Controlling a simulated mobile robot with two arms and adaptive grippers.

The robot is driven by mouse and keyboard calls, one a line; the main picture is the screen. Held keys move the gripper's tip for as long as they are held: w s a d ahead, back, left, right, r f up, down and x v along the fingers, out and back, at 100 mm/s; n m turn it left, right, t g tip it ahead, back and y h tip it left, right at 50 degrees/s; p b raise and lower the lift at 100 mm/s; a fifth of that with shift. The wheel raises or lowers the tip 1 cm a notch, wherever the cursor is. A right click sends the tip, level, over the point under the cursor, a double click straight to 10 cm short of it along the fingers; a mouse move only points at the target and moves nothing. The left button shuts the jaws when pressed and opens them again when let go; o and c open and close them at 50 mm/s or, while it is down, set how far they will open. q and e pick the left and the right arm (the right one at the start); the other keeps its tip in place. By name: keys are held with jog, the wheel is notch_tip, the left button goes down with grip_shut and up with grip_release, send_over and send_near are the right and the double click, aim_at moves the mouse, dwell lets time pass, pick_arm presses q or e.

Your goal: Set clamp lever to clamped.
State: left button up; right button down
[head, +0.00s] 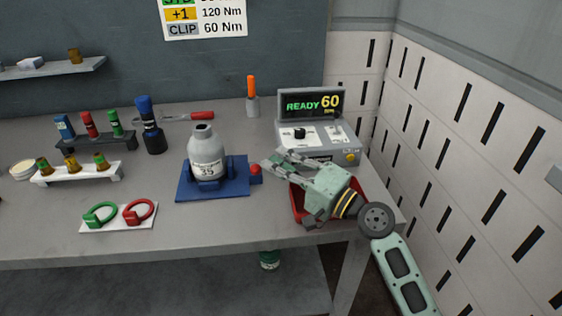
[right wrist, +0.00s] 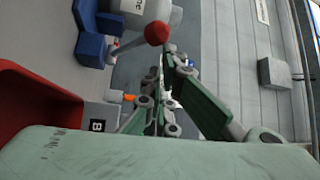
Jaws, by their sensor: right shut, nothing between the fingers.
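The clamp is a blue base (head: 186,190) holding a grey bottle (head: 207,148) upright. Its lever has a red ball knob (head: 255,170) at the right side of the base. In the right wrist view the knob (right wrist: 157,33) sits at the end of a short pale lever (right wrist: 126,47) beside the blue clamp (right wrist: 90,35). My right gripper (head: 272,160) is shut and empty, its fingertips just right of the knob. In the wrist view the fingers (right wrist: 167,62) lie close to the knob; whether they touch it I cannot tell. My left gripper is out of view.
A red bin (head: 297,206) lies under my right gripper. A grey control box (head: 320,144) with a READY 60 display (head: 312,103) stands behind it. A blue-capped bottle (head: 149,125), small racks and green and red rings (head: 138,212) stand to the left.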

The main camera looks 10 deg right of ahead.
jog(key=v, duration=1.2)
jog(key=shift+f, duration=0.1)
jog(key=shift+d, duration=0.1)
